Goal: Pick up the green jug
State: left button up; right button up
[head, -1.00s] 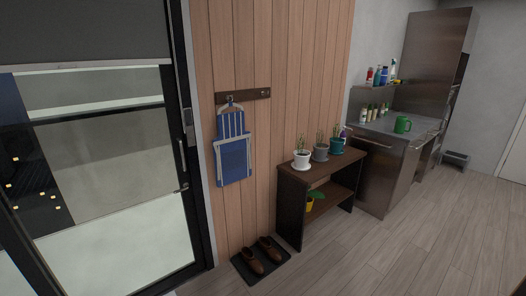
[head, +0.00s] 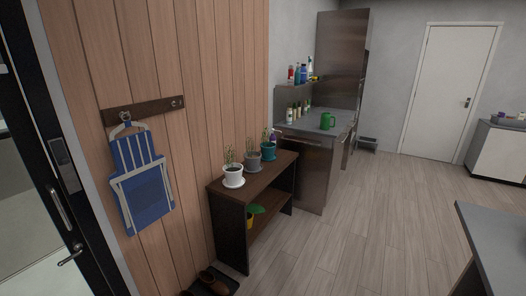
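The green jug (head: 327,121) stands upright on the steel counter (head: 318,132) in the middle of the head view, near the counter's front right part. It looks small and some way off, past a dark plant shelf. Neither of my grippers shows in the head view.
The plant shelf (head: 263,185) with several potted plants stands left of the counter. Shoes (head: 214,283) lie on a mat at the bottom. A grey tabletop (head: 502,238) juts in at lower right. Wooden floor (head: 375,225) between is clear. A white door (head: 446,90) stands behind.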

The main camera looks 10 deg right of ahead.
aim_at(325, 117)
jog(key=i+z, duration=1.1)
jog(key=i, duration=0.25)
jog(key=i+z, duration=0.25)
jog(key=i, duration=0.3)
jog(key=i+j+z, duration=0.3)
jog(key=i, duration=0.25)
jog(key=i+j+z, duration=0.15)
jog(key=i, duration=0.2)
jog(key=i+j+z, duration=0.1)
jog(key=i+j, duration=0.2)
jog(key=i+j+u, duration=0.1)
jog(key=i+j, duration=0.15)
jog(key=j, duration=0.2)
jog(key=i+j, duration=0.3)
jog(key=j+u, duration=0.05)
jog(key=j, duration=0.05)
